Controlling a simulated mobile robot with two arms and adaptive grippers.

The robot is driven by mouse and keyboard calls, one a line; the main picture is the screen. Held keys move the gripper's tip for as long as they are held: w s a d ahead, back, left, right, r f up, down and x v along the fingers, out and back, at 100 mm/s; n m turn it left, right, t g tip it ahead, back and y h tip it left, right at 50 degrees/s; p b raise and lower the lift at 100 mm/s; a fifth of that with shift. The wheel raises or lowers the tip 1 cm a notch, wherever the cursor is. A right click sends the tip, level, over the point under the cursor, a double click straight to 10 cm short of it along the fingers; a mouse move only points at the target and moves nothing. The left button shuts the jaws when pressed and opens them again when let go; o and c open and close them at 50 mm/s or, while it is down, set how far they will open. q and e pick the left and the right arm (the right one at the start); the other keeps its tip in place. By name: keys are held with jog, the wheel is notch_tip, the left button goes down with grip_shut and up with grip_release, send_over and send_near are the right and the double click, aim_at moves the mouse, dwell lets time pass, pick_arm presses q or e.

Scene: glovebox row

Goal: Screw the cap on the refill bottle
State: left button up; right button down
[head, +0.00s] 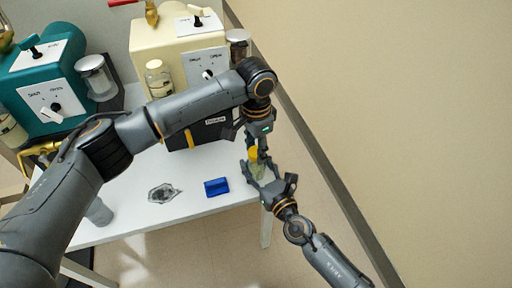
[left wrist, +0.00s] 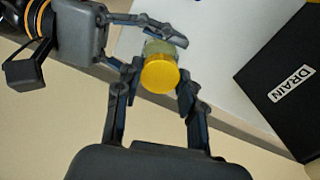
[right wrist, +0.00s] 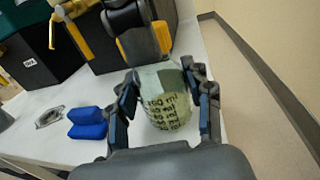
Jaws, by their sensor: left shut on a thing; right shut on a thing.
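The yellow cap (head: 253,154) is at the top end of the refill bottle (head: 259,171), off the table's right edge. My left gripper (head: 260,148) reaches down from above and is shut on the cap; in the left wrist view its fingers flank the cap (left wrist: 160,74). My right gripper (head: 264,181) is shut on the bottle's body; the right wrist view shows the pale greenish bottle with printed text (right wrist: 166,105) between its fingers. The cap is in line with the bottle, but I cannot tell whether it is seated on the threads, as the joint is hidden.
A blue block (head: 216,187) and a grey, dark-rimmed piece (head: 164,193) lie on the white table (head: 190,215). A cream machine (head: 165,40) and a teal one (head: 45,75) stand behind. A dark box marked DRAIN (left wrist: 288,75) is close by. Floor at right is clear.

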pick_arm(q)
jog(key=m, duration=0.4)
jog(key=shift+m, duration=0.3)
jog(key=m, duration=0.5)
jog(key=shift+m, duration=0.4)
jog(key=o, duration=1.4)
notch_tip(320, 180, up, 12)
jog(key=shift+f, duration=0.1)
pick_arm(e)
jog(key=shift+c, duration=2.4)
grip_release()
